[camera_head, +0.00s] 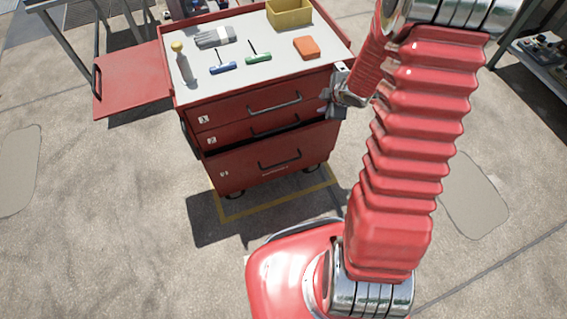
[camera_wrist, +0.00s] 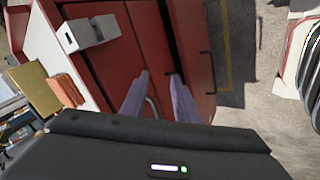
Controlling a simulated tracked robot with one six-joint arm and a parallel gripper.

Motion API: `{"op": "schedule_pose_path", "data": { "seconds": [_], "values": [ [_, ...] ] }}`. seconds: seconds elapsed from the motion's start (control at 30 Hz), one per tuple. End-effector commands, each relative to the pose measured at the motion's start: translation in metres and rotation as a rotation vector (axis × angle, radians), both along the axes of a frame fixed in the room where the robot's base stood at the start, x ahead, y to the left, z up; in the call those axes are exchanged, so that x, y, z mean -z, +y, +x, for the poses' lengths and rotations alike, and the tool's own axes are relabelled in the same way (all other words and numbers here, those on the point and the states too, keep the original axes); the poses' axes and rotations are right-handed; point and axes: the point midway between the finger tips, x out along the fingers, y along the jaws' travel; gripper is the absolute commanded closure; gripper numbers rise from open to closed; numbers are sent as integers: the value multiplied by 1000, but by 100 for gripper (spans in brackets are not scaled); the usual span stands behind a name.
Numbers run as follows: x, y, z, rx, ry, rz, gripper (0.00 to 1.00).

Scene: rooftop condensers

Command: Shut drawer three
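The red tool cart (camera_head: 190,120) has three drawers marked 1, 2 and 3. Drawer three (camera_head: 275,167) is the lowest. It stands partly out, with a dark gap above its front, and its black handle (camera_head: 279,162) is clear. Drawers one (camera_head: 230,107) and two (camera_head: 235,132) look shut. My gripper (camera_head: 333,98) is at the cart's right front edge, level with the upper drawers and above drawer three. In the wrist view its two fingers (camera_wrist: 157,98) are apart, in front of the drawer fronts, with a curved handle partly seen between them. I cannot tell whether they touch anything.
On the cart top lie a yellow bin (camera_head: 289,12), an orange block (camera_head: 306,47), green (camera_head: 258,58) and blue (camera_head: 222,67) handled tools, and grey bundled items (camera_head: 214,37). A red side shelf (camera_head: 135,80) sticks out left. Floor before the cart, with yellow lines (camera_head: 270,206), is clear.

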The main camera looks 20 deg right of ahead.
Motion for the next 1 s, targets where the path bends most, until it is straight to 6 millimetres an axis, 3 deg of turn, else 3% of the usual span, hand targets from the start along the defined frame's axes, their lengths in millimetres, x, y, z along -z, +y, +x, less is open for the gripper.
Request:
{"op": "schedule_pose_path", "data": {
  "seconds": [0.1,0.47,0.7,1.0],
  "values": [
    [-36,-5,2,95,-23,-24,72],
    [-128,-5,-18,382,-72,-21,72],
    [-178,7,-47,565,-93,37,72],
    [-226,36,-97,765,-92,165,72]
  ]
}}
